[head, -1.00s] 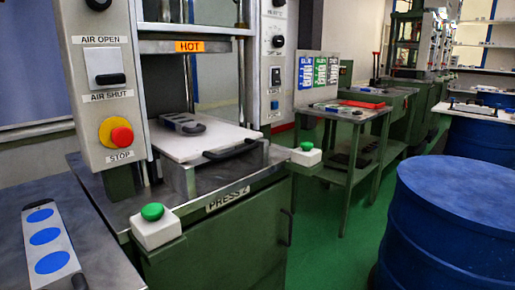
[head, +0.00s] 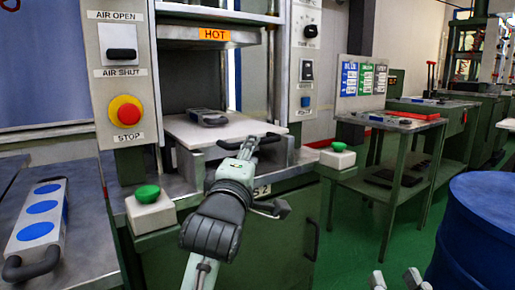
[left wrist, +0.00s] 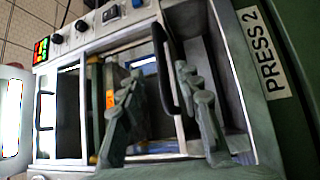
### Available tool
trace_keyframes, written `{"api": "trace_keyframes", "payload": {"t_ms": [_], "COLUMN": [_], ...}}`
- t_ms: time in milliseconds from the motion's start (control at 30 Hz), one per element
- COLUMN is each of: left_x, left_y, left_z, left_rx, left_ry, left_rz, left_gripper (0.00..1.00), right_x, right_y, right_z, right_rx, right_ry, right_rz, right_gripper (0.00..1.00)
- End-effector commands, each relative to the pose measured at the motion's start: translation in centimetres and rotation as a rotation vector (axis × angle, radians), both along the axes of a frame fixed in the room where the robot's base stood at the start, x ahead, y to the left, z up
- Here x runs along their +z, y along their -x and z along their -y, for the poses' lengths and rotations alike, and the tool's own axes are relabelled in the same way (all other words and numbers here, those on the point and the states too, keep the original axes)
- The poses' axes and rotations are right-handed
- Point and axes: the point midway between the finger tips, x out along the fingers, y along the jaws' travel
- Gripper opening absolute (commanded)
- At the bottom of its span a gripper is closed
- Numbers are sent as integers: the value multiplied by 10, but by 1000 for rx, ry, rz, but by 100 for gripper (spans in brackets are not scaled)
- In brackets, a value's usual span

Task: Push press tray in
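The press tray (head: 182,130) is a pale flat plate sticking out of the front of PRESS 2. A grey mould with a dark handle (head: 208,117) lies on it. The tray has a black front handle (head: 268,137), which also shows in the left wrist view (left wrist: 161,60). My left gripper (head: 247,146) is at this handle. In the left wrist view its two fingers (left wrist: 163,105) stand apart, with the handle seen between them; contact cannot be told. My right gripper (head: 396,281) shows only its fingertips at the bottom edge, apart and empty.
A hot upper plate (head: 190,36) hangs above the tray. Green buttons on white boxes (head: 150,208) (head: 337,158) stand at both front corners. A blue drum (head: 480,225) stands at right, with a green bench (head: 395,130) behind.

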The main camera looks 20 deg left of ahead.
Motion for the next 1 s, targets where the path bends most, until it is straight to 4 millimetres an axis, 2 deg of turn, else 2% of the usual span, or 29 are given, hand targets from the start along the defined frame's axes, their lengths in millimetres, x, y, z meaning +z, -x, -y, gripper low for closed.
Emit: {"api": "trace_keyframes", "payload": {"t_ms": [200, 400, 767, 1000], "left_x": [5, 7, 7, 7], "left_y": [-36, -60, -66, -66], "left_z": [-5, -8, -8, -8], "left_rx": [1, 1, 1, 1], "left_ry": [-6, -5, -4, -4], "left_rz": [-2, -5, -5, -5], "left_gripper": [34, 34, 34, 6], "right_x": [1, 2, 2, 2], "right_y": [0, 0, 0, 0], "right_z": [1, 1, 1, 1], "right_rx": [-2, -2, -2, -2], "right_ry": [-2, -4, -5, -5], "right_rz": [8, 15, 17, 16], "right_gripper": [34, 34, 34, 34]}}
